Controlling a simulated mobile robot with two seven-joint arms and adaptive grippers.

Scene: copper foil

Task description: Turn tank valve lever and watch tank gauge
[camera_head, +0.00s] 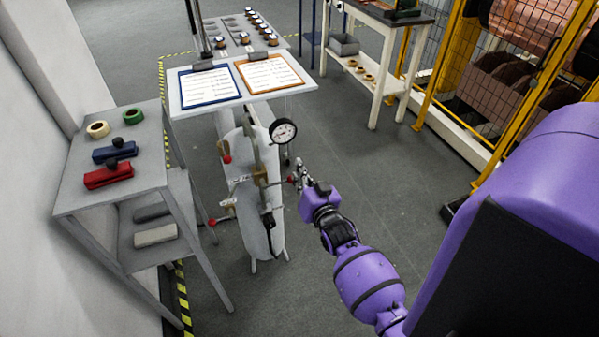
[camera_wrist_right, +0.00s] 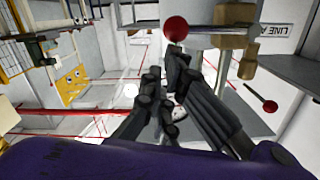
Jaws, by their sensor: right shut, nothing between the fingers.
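The pale tank (camera_head: 262,235) stands upright on legs in the middle of the head view. Its round gauge (camera_head: 283,131) has a white dial; the needle is too small to read. Brass valve fittings (camera_head: 260,178) sit on the tank's front, and a lever with a red ball knob (camera_head: 291,179) points right from them. My right gripper (camera_head: 300,174) is shut and empty right beside this knob. In the right wrist view the red knob (camera_wrist_right: 176,28) is just above the fingertips (camera_wrist_right: 166,75); I cannot tell whether they touch. My left gripper is out of view.
More red knobs (camera_head: 212,222) are on the tank's left side. A grey side table (camera_head: 75,190) with tape rolls and blocks stands at left. A table with two clipboards (camera_head: 268,74) is behind the tank. A yellow mesh fence (camera_head: 440,70) is at right.

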